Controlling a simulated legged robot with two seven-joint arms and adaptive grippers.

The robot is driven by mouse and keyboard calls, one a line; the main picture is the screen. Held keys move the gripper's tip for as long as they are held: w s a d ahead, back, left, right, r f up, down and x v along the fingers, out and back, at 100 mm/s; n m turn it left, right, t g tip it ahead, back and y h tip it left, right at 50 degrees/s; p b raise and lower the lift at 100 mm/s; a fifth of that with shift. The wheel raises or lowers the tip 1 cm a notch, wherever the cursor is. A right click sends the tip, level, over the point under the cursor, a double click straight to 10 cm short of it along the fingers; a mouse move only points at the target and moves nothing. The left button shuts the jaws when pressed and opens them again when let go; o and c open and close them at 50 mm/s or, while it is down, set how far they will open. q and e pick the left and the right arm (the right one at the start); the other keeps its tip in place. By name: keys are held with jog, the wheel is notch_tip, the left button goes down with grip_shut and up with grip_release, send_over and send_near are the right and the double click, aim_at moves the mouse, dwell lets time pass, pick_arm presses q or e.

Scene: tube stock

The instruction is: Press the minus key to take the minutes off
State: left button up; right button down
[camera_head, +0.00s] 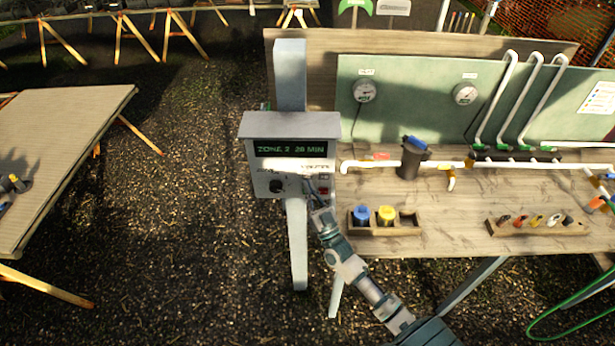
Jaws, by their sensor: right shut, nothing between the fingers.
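The controller box (291,153) is a grey unit on a pale post in front of the wooden bench. Its green display (290,149) reads what looks like "ZONE 2 20 MIN". The minus key cannot be made out. My left gripper is not in view.
A rack (537,229) of small items lies at right. Another table (70,128) stands at left, with open gravel between.

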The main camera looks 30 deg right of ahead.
jog(key=shift+w+d+r, duration=0.1)
jog(key=shift+w, duration=0.2)
jog(key=shift+w+d, duration=0.25)
jog(key=shift+w, duration=0.1)
dwell(0.8)
jog(key=shift+s+a, duration=0.1)
jog(key=shift+s, duration=0.05)
jog(key=shift+s+a+p, duration=0.3)
jog(key=shift+s+p, duration=0.15)
jog(key=shift+s, duration=0.1)
